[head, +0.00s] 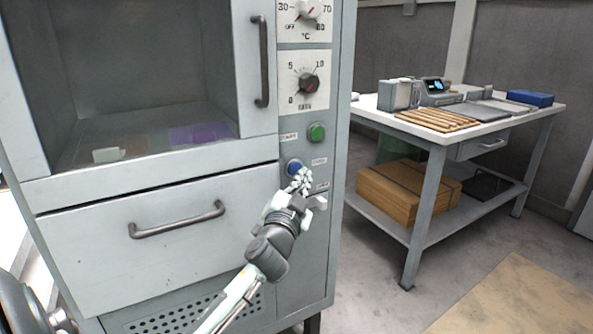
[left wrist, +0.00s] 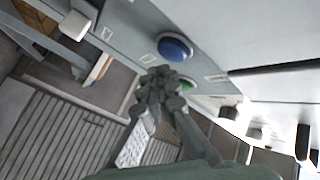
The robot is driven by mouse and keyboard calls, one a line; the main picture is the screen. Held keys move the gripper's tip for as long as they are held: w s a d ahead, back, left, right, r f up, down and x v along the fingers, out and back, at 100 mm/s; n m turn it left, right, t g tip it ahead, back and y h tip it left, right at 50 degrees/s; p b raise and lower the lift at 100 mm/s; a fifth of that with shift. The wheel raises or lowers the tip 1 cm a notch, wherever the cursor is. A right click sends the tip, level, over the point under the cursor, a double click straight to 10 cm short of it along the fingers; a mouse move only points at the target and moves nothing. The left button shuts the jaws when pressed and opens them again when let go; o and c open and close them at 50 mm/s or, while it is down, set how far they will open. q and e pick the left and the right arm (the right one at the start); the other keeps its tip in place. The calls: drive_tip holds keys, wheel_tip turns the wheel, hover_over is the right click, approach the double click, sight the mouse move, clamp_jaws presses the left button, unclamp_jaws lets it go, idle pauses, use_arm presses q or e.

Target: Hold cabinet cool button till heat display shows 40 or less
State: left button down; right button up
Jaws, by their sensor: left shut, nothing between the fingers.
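The grey cabinet (head: 145,240) stands at the left with a control column on its right side. A blue button (head: 294,166) sits low on this column, and a green button (head: 317,132) is above it to the right. Their small labels are not readable. My left gripper (head: 301,182) is shut and empty, with its tips just below and right of the blue button. In the left wrist view the blue button (left wrist: 174,47) lies beyond the fingertips (left wrist: 160,82), seemingly apart from them. I see no numeric heat display. My right gripper is out of view.
A °C knob (head: 309,9) and a second dial (head: 308,84) are above the buttons. A drawer handle (head: 177,219) sticks out left of my arm. A workbench (head: 446,133) with wooden slats (head: 441,118) stands at the right. The floor between is clear.

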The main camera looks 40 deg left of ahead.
use_arm(q)
drive_tip(key=shift+s+d, duration=0.3)
drive_tip(key=shift+d, duration=0.45)
drive_tip(key=shift+s+d, duration=0.35)
drive_tip(key=shift+d, duration=0.35)
drive_tip(key=shift+s+d, duration=0.3)
drive_tip(key=shift+d, duration=0.45)
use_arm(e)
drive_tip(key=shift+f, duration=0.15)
